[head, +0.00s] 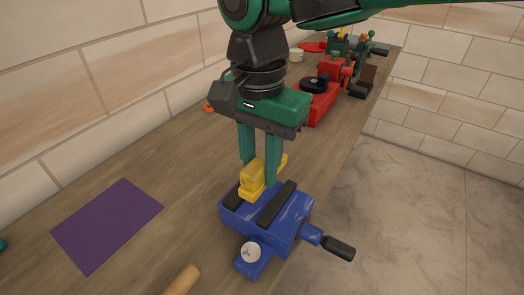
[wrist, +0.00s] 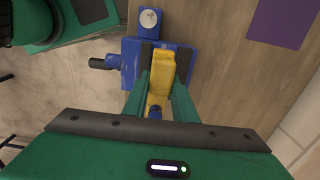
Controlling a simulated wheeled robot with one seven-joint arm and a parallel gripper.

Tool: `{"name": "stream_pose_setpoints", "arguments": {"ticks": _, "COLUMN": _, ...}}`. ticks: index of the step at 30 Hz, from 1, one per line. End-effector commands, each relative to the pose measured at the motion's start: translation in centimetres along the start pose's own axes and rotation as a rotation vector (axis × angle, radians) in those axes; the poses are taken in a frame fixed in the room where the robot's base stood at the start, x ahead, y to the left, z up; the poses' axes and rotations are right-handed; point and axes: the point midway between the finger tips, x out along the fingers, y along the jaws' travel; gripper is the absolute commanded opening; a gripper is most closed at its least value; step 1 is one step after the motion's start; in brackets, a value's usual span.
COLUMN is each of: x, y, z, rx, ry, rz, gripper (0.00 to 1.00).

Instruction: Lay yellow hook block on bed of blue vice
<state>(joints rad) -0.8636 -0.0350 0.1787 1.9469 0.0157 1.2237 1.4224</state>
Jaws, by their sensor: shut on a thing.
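The yellow hook block (head: 252,176) is between the two green fingers of my gripper (head: 259,172), which is shut on it. The blue vice (head: 284,238) stands on the bench with dark jaw strips, a round white-faced knob and a dark handle at its right. The block is at the vice's bed, near the gap between the dark strips; whether it touches the bed I cannot tell. In the wrist view the yellow block (wrist: 163,72) lies between the fingers (wrist: 160,98), over the blue vice (wrist: 189,70). The fingers hide part of the block.
A purple mat (head: 107,224) lies on the wooden bench (head: 165,185) to the left. A wooden rod (head: 182,280) is at the front. Red vices (head: 318,105) and other tools stand farther back along the bench. The bench's right edge runs close beside the blue vice.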

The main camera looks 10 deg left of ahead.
Motion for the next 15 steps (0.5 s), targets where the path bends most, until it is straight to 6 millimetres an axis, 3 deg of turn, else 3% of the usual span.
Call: {"name": "stream_pose_setpoints", "arguments": {"ticks": 15, "x": 4.4, "y": -0.1, "z": 0.1, "rx": -0.001, "ry": 0.000, "rz": 0.000, "gripper": 0.00}}
